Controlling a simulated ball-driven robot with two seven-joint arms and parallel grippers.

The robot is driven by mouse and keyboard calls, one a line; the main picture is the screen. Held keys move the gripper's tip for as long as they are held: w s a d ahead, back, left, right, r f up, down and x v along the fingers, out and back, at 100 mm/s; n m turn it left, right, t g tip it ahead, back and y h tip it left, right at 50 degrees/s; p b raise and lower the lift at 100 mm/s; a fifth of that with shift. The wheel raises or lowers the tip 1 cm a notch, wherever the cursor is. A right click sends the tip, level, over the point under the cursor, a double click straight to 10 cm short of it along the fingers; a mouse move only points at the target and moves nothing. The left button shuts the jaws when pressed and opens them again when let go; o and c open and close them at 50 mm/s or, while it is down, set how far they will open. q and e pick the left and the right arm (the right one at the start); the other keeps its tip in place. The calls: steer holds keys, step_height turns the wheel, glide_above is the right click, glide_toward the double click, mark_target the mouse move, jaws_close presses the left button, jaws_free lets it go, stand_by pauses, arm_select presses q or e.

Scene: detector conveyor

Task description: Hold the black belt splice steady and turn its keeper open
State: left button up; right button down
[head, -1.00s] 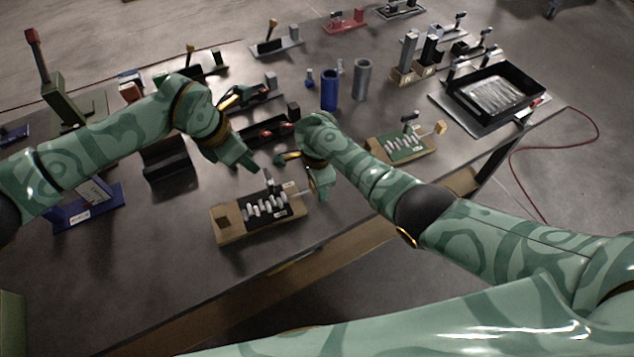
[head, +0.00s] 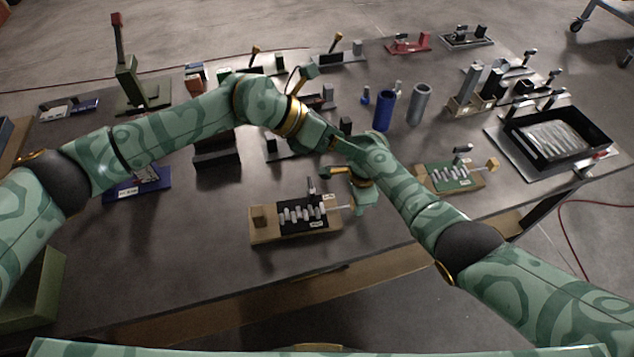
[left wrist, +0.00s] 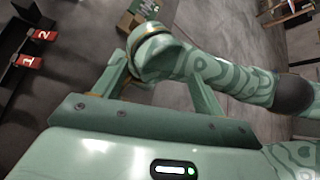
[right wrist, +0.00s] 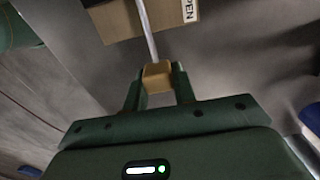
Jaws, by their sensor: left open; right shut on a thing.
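The black belt splice (head: 289,228) is a wooden base with a black plate and several pale metal pieces, near the table's front edge. A thin metal rod, its keeper, runs out of its right end. My right gripper (head: 359,207) is shut on the tan block (right wrist: 157,77) at the rod's end. In the right wrist view the rod runs from this block to the splice's base (right wrist: 122,22), beside an "OPEN" label. My left gripper (head: 346,149) is open beyond the splice, close to my right wrist. In the left wrist view my right arm shows between and beyond its fingers (left wrist: 158,72).
A similar green splice (head: 455,178) stands to the right. Blue (head: 383,110) and grey (head: 420,103) cylinders stand behind. A black tray (head: 555,138) is at far right. Black holders (head: 217,152) stand at left. Bare table lies left of the splice.

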arm_select(q)
steer(key=w+d+r+n+t+h, duration=0.1)
steer(key=w+r+n+t+h, duration=0.25)
steer(key=r, duration=0.25)
steer(key=w+d+r+n+t+h, duration=0.2)
steer(key=r+n+t+h, duration=0.1)
steer(key=r+n, duration=0.25)
steer(key=w+a+r+n+t+y, duration=0.1)
steer(key=w+a+n+t+y, duration=0.9)
steer(key=n, duration=0.6)
steer(key=n+g+y, duration=0.3)
steer(key=n+g, duration=0.4)
steer(key=g, duration=1)
glide_toward(310, 184)
steer(key=x, duration=0.8)
steer(key=shift+d+f, duration=0.2)
steer(key=shift+f, duration=0.1)
steer(key=c, duration=1)
